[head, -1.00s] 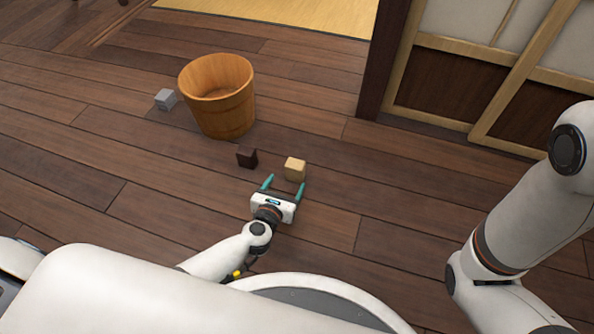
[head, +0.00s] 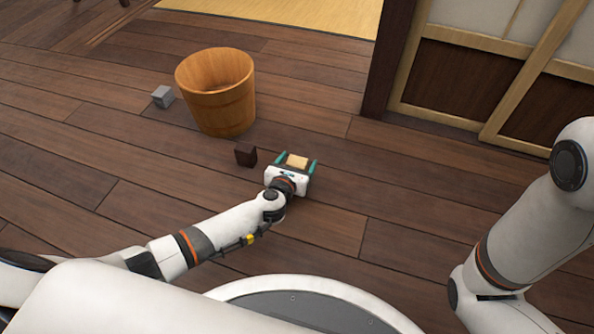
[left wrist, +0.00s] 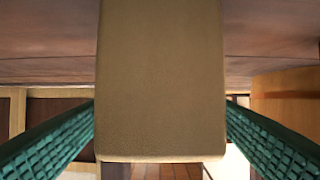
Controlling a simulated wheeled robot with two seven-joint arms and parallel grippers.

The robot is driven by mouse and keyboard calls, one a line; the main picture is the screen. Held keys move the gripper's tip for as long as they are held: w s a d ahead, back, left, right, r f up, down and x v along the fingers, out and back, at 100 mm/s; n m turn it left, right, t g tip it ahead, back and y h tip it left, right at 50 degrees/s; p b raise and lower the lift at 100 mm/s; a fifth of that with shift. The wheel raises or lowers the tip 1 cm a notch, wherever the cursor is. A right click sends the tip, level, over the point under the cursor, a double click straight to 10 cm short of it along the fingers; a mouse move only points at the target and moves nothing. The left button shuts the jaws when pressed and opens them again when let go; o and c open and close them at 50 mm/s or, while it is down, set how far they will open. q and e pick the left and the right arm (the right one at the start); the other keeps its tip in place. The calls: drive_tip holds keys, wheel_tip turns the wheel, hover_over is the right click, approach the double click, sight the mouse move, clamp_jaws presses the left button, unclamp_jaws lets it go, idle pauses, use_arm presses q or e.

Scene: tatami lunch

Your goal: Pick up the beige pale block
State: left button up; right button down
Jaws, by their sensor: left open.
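The beige pale block (head: 297,161) sits on the wooden floor, between the fingers of my left gripper (head: 296,162). In the left wrist view the block (left wrist: 160,80) fills the middle, with a green ridged finger on each side. The fingers are open, and small gaps show between them and the block. In the head view the gripper's body hides the block's near side. My right arm shows at the right of the head view, but its gripper is out of frame.
A dark brown block (head: 246,154) lies just left of my left gripper. A wooden bucket (head: 222,105) stands behind it, with a grey block (head: 163,96) to the bucket's left. Sliding panels (head: 470,75) stand at the back right. The floor right of the gripper is clear.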

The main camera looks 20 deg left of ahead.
use_arm(q)
drive_tip(key=shift+c, duration=0.2)
drive_tip(key=c, duration=1.1)
